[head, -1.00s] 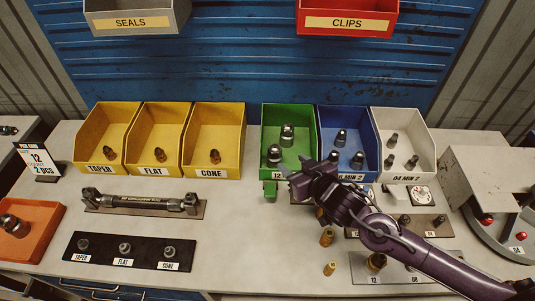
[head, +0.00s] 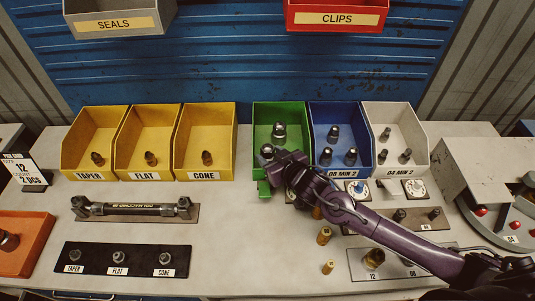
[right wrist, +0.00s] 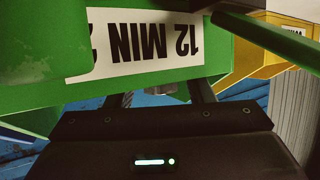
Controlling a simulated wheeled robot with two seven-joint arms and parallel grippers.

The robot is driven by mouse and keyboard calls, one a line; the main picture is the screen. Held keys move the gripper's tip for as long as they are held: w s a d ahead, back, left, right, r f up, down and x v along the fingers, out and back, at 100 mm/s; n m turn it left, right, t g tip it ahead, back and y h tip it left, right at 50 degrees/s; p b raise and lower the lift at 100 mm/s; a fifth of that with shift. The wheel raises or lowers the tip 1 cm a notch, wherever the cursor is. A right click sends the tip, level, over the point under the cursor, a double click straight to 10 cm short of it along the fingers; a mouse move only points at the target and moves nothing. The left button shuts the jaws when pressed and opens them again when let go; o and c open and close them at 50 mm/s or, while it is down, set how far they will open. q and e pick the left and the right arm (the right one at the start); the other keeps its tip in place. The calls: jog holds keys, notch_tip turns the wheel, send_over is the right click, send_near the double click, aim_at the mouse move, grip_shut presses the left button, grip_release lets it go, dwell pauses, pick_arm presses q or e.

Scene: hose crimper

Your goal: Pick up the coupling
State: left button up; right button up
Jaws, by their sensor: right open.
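Metal couplings stand in the open-fronted bins at the back. In the green bin (head: 262,118) one coupling (head: 279,132) stands towards the back and another (head: 267,151) near the front left. My right gripper (head: 277,160) is at the front of the green bin, close to the front coupling, and hides part of the bin's front and label. It is open and I see nothing held in it. In the right wrist view the fingers (right wrist: 160,90) are by the green bin's wall (right wrist: 30,55) and its 12 MIN label (right wrist: 140,42), partly hidden. My left gripper is out of view.
Blue (head: 322,115) and white (head: 420,130) bins stand right of the green one, yellow bins (head: 205,120) left. A card (head: 25,172) reads 12, 2 pcs. Brass fittings (head: 324,236) stand below my right arm.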

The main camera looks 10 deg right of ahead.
jog(key=shift+w, duration=0.15)
jog(key=c, duration=0.8)
jog(key=shift+r, duration=0.1)
notch_tip(320, 180, up, 20)
jog(key=shift+a, duration=0.15)
